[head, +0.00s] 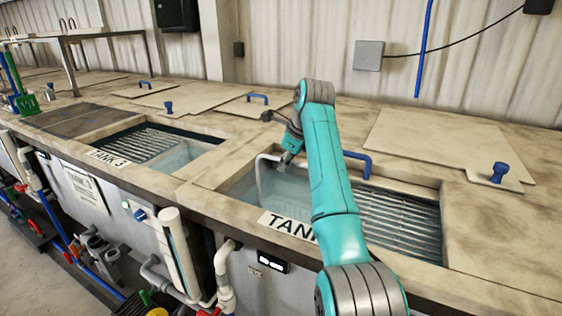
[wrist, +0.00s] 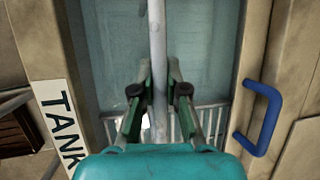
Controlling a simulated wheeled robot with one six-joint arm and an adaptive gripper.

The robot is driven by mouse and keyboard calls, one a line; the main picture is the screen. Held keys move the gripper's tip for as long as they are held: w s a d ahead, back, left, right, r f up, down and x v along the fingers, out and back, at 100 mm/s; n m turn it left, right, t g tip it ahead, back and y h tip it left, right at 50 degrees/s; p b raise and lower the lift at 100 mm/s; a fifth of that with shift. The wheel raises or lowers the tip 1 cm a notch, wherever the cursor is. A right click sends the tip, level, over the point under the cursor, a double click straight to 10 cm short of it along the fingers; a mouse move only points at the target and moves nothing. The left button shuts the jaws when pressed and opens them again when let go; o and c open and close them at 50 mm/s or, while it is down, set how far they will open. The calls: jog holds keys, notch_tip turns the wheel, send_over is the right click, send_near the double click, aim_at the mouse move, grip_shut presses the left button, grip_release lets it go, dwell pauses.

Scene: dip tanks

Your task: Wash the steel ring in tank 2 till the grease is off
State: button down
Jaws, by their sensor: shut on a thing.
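My gripper (wrist: 159,78) is shut on a pale grey rod (wrist: 157,35), which runs up the wrist view between the two dark green fingers. In the head view my gripper (head: 285,162) is over an open tank (head: 230,208) whose label starts "TAN"; my arm covers the number. A pale bent rod (head: 258,178) goes down into this tank beside my gripper; I cannot tell if it is the held one. The tank has bluish liquid (wrist: 205,50) and a slatted rack. I cannot make out the steel ring or any grease.
Tank 3 (head: 125,150) stands open at the left. A blue handle (wrist: 262,118) is close at the right in the wrist view. Flat lids (head: 425,145) with blue knobs lie on the worktop. A blue hose (head: 424,50) hangs at the back.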

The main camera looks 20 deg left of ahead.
aim_at(272, 156)
jog(key=shift+w+a, duration=0.1)
jog(key=shift+a, duration=1.05)
dwell(0.4)
jog(key=shift+w+a, duration=0.1)
jog(key=shift+a, duration=1.1)
dwell(0.4)
jog(key=shift+d, duration=1.15)
